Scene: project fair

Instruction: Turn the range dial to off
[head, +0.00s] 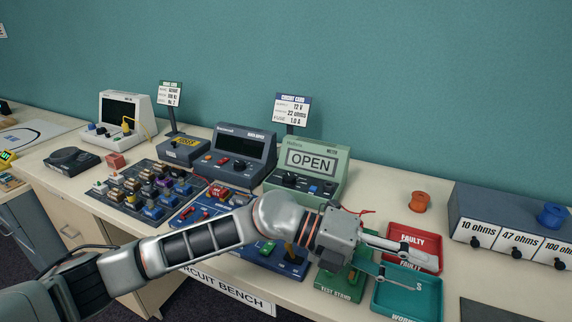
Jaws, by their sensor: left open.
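A pale green meter (333,177) stands on the bench with its display reading OPEN. A dark round dial (289,180) sits at the left of its lower front panel, beside a blue button and other small controls. I take it for the range dial; its pointer and markings are too small to read. My left gripper (428,275) is open and empty, to the right of and nearer than the meter, above the red and teal trays. My left arm crosses in front of the meter and hides part of the bench below it. My right gripper is out of view.
A red tray (425,238) marked FAULTY and a teal tray (432,305) lie by the gripper. A green test stand (335,284) and blue boards are partly behind my arm. A dark blue power supply (262,151) stands left of the meter; resistor drawers (520,213) stand at right.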

